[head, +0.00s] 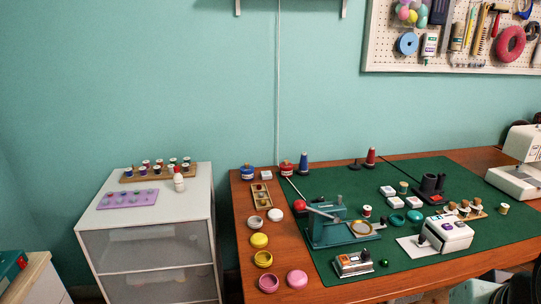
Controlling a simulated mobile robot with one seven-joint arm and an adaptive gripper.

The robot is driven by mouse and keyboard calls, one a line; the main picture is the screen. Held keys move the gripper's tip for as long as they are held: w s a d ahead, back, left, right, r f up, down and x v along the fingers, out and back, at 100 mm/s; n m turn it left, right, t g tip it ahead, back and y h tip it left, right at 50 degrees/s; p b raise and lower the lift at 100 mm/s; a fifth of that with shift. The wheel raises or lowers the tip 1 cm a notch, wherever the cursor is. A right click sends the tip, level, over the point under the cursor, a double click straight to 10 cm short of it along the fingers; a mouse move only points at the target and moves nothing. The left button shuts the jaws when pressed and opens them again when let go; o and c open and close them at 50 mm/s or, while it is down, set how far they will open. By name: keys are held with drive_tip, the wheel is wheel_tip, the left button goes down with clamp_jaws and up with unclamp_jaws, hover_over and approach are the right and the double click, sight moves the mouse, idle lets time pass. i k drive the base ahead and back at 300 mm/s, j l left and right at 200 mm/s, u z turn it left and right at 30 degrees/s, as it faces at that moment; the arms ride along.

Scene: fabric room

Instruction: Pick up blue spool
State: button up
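A tall blue cone-shaped spool (304,164) stands upright at the back of the wooden table, near the back left corner of the green mat. A dark red cone spool (371,157) stands to its right at the back of the mat. Several small thread spools, some looking blue, sit in a wooden rack (130,179) on the white drawer cabinet; their colours are hard to tell at this size.
The wooden table (240,207) bears a green mat (408,173), a teal lever press (338,234), a white box-shaped device (446,233) and a sewing machine (518,180). Round pots (259,240) line its left side. A purple tray (128,198) lies on the white cabinet (197,201). A pegboard (455,67) hangs above.

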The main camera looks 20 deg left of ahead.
sight(128, 171)
drive_tip(key=k+u, duration=0.1)
drive_tip(key=u, duration=1)
drive_tip(key=i+j+u, duration=0.2)
drive_tip(key=u, duration=0.15)
drive_tip(key=i+j+u, duration=0.15)
drive_tip(key=u, duration=0.25)
drive_tip(key=i, duration=0.1)
